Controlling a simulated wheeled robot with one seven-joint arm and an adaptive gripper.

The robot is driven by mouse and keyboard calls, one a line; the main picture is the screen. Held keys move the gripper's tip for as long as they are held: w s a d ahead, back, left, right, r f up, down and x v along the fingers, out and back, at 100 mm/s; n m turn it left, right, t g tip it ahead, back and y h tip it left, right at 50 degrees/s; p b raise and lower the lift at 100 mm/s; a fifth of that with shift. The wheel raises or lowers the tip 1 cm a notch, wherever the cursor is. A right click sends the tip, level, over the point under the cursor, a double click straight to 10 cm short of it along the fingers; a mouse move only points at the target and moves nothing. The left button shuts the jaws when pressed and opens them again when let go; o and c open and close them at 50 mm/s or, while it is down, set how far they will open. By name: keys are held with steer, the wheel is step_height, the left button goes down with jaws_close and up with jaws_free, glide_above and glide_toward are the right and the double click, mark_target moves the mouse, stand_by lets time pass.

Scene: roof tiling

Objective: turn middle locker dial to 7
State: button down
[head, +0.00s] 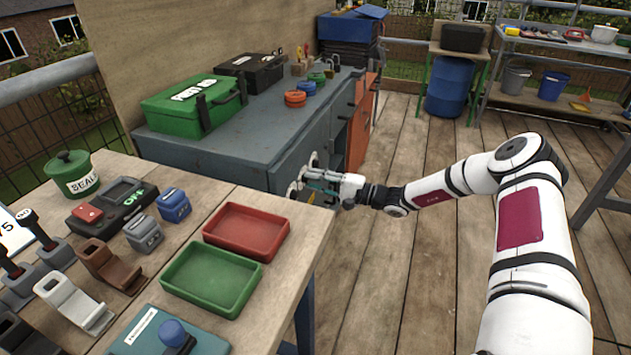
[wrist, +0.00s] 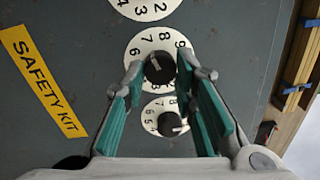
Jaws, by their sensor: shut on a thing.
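The middle locker dial (wrist: 135,65) is a white disc with black digits and a black knob (wrist: 160,68) on the grey locker face (wrist: 85,90). Digits around 7, 8 and 9 show along its upper rim. The knob's pale mark points up and slightly left; the exact digit is hard to read. My gripper (wrist: 161,70) has its teal-padded fingers on both sides of this knob, shut on it. A dial (wrist: 145,6) above is cut off by the frame. A lower dial (wrist: 150,116) sits between my fingers. In the head view my gripper (head: 312,180) is against the locker front, partly hiding the dials.
A yellow SAFETY KIT label (wrist: 42,80) is left of the dials. The wooden table (head: 290,220) with red (head: 247,230) and green trays stands near my gripper's left. A green box (head: 190,105) and padlocks are on the locker top. Decking at right is open.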

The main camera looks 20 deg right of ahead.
steer(key=c, duration=1.3)
jaws_free()
steer(key=v, duration=1.2)
steer(key=shift+f, duration=0.1)
